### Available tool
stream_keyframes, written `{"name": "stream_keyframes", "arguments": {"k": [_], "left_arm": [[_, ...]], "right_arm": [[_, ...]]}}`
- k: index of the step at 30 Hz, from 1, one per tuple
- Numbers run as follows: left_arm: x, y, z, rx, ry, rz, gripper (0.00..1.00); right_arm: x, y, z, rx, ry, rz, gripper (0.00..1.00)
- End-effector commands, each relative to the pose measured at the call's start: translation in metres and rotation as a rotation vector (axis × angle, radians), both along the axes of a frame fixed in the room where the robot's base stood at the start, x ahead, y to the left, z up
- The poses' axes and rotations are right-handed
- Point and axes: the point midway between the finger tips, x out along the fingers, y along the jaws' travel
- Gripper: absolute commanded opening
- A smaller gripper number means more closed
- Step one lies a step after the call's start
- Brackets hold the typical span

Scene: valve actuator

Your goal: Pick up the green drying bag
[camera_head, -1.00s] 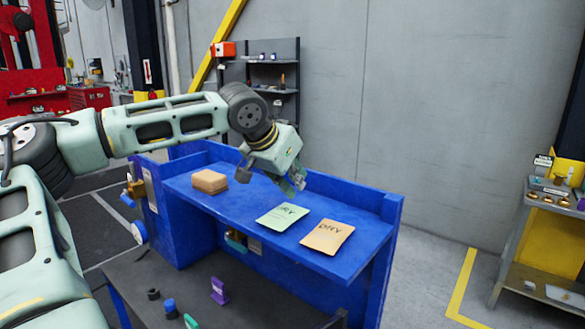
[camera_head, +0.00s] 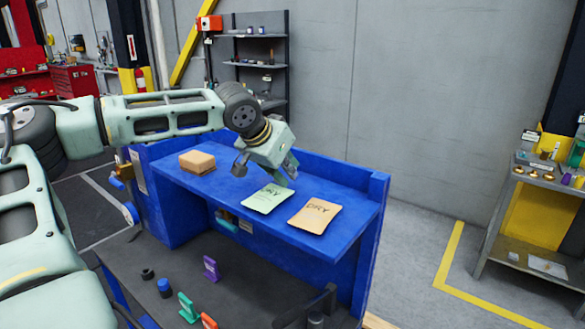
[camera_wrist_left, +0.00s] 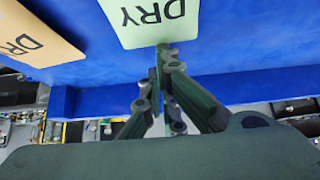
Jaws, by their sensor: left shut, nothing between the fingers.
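The green drying bag (camera_head: 267,198), marked DRY, lies flat on the blue upper shelf (camera_head: 350,215). An orange-tan bag (camera_head: 315,215), also marked DRY, lies to its right. My left gripper (camera_head: 284,182) is just beyond the green bag's far edge, shut and empty. In the left wrist view, the shut fingertips (camera_wrist_left: 163,58) are close to the edge of the green bag (camera_wrist_left: 150,18); I cannot tell whether they touch it. The orange bag (camera_wrist_left: 30,38) is at the upper left there. My right gripper is not in view.
A brown box (camera_head: 197,162) sits on the shelf at the left. The shelf has a raised back wall and a right end post (camera_head: 374,192). The dark lower worktop (camera_head: 235,285) holds several small coloured parts. A cart (camera_head: 535,205) stands at the right.

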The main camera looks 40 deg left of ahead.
Motion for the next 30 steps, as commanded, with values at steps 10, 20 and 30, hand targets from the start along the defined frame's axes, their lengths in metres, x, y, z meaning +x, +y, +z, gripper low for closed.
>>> {"name": "stream_keyframes", "arguments": {"k": [10,20,30], "left_arm": [[-0.030,-0.005,0.000,-0.004,-0.007,-0.001,0.00],[-0.045,-0.008,-0.001,-0.002,-0.002,-0.004,0.00],[-0.046,-0.008,-0.001,-0.001,0.001,-0.004,0.00]], "right_arm": [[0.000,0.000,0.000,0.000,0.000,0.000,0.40],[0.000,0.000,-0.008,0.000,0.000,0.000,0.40],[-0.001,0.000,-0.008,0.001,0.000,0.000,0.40]]}}
